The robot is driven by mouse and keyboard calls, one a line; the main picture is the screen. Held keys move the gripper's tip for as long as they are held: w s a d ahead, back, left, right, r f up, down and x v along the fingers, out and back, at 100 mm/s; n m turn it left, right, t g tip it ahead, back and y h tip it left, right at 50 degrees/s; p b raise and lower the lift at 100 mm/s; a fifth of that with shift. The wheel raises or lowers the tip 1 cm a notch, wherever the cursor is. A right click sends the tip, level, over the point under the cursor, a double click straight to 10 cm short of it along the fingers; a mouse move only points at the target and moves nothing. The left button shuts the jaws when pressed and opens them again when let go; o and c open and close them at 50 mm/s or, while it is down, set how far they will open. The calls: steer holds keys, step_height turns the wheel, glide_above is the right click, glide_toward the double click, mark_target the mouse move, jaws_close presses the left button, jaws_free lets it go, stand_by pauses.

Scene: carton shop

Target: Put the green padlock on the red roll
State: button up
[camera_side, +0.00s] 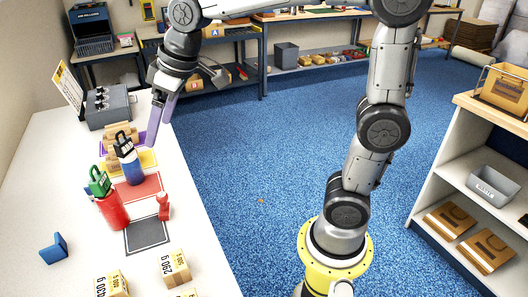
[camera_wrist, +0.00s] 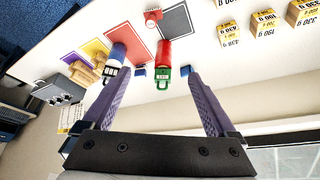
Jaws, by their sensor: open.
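The red roll (camera_side: 113,213) stands upright on the white table in the side view, and it also shows in the wrist view (camera_wrist: 164,50). The green padlock (camera_side: 99,184) sits on top of the red roll, shackle up; in the wrist view the padlock (camera_wrist: 162,77) is at the roll's top end. My gripper (camera_side: 158,128) is open and empty, behind and to the right of the padlock in the side view, apart from it. In the wrist view its purple fingers (camera_wrist: 155,78) are spread wide, with the padlock showing between them.
A blue roll (camera_side: 132,170) with a dark padlock (camera_side: 123,146) on top stands behind the red roll. A small red object (camera_side: 163,207) is to its right and a blue one (camera_side: 54,248) at front left. Cartons (camera_side: 174,267) stand in front. A grey machine (camera_side: 107,107) is behind.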

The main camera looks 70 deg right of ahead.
steer(key=s+d+f+m, duration=0.1)
steer(key=s+d+f, duration=0.1)
steer(key=s, duration=0.8)
steer(key=s+d+f+m+t+h, duration=0.1)
steer(key=s+d+f, duration=0.1)
steer(key=s, duration=0.9)
steer(key=shift+d+f+m, duration=0.2)
steer(key=shift+f+m, duration=0.2)
steer(key=shift+f, duration=0.45)
